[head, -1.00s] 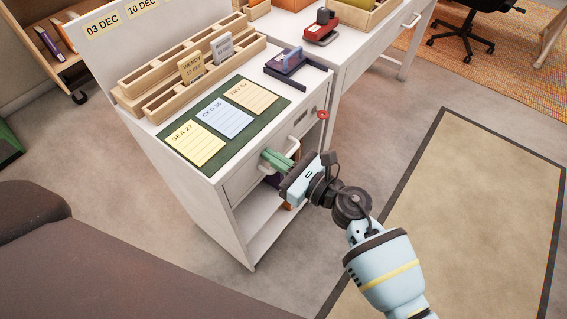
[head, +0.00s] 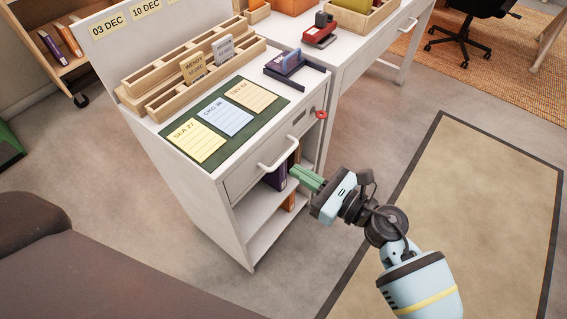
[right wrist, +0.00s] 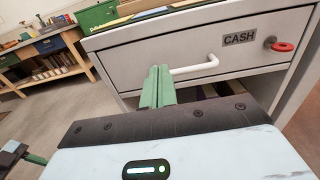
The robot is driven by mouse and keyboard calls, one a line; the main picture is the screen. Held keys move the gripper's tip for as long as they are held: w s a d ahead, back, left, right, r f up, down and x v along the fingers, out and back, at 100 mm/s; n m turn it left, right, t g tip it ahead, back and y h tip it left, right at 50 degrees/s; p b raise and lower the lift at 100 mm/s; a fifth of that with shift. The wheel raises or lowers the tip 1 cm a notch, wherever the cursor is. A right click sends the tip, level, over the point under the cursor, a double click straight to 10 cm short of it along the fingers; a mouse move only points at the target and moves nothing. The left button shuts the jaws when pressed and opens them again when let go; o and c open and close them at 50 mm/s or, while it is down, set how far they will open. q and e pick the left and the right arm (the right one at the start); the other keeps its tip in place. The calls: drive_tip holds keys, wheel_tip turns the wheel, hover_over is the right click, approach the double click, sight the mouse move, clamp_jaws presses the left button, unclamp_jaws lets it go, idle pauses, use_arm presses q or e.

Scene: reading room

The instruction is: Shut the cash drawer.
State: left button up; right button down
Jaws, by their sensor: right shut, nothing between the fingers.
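The cash drawer (head: 246,177) is the white front under the desk top, with a white bar handle (head: 280,158). Its front looks flush with the cabinet in the head view. In the right wrist view the drawer front (right wrist: 130,66) carries a CASH label (right wrist: 239,38), a handle (right wrist: 197,68) and a red key (right wrist: 283,46). My right gripper (head: 297,173) is shut and empty, its green fingers pointing at the cabinet, just right of the handle in the head view and apart from it. In the wrist view the fingertips (right wrist: 158,72) overlap the handle's left end.
An open shelf with books (head: 277,178) lies below the drawer.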

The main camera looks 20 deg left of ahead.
use_arm(q)
drive_tip(key=shift+w+a+r, duration=0.1)
drive_tip(key=shift+w, duration=0.5)
use_arm(e)
drive_tip(key=v, duration=0.6)
drive_tip(key=shift+w, duration=0.1)
